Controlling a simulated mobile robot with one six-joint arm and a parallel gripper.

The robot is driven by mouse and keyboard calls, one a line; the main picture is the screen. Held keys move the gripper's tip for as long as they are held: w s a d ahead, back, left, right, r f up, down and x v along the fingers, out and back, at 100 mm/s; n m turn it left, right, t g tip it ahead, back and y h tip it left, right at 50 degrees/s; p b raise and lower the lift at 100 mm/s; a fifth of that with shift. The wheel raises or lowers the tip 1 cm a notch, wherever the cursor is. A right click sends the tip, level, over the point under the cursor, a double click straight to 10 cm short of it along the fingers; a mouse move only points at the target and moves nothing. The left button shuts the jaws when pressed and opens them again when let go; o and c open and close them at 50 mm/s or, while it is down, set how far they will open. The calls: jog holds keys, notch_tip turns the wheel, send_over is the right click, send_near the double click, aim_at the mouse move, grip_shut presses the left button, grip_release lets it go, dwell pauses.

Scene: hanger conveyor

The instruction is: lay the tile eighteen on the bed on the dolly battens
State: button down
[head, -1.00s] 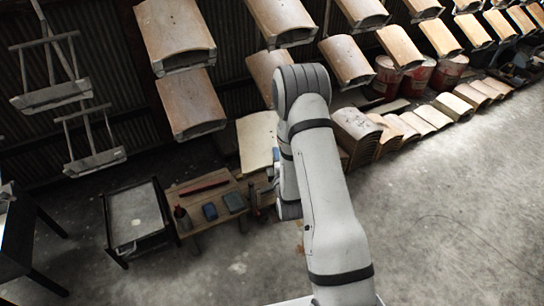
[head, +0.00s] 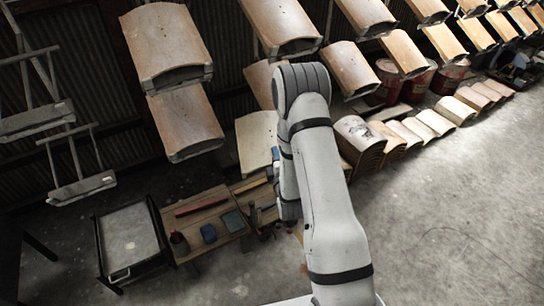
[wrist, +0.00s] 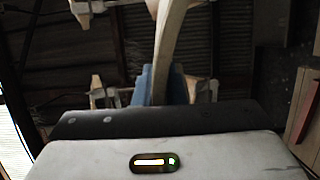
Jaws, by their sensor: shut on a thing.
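A pale, curved clay tile (head: 257,140), which I take as tile eighteen, shows left of my arm in the head view, partly hidden by the arm. In the wrist view the tile (wrist: 171,28) is seen edge-on as a narrow curved strip. My gripper (wrist: 157,84), with blue finger parts, is shut on its near end. No number can be read on the tile. I cannot make out the dolly, its battens or a bed for certain.
A black-framed cart (head: 130,242) with a grey top stands lower left. Beside it a low wooden bench (head: 203,213) carries tools. Tiles hang on conveyor hangers (head: 186,120) above; two hangers at left are empty. Stacked tiles (head: 358,138) and red drums stand behind. The floor at right is clear.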

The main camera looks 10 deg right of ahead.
jog(key=shift+a+r, duration=0.2)
notch_tip(320, 180, down, 31)
jog(key=b, duration=3.1)
jog(key=w+d+n+y+p, duration=0.2)
jog(key=w+p, duration=0.7)
jog(key=p, duration=1.3)
jog(key=n+y, duration=0.2)
jog(key=y, duration=0.1)
jog(key=shift+w+d+r+g+y, duration=0.15)
jog(key=shift+d+g+y, duration=0.15)
jog(key=shift+d+y, duration=0.1)
jog(key=shift+p, duration=0.45)
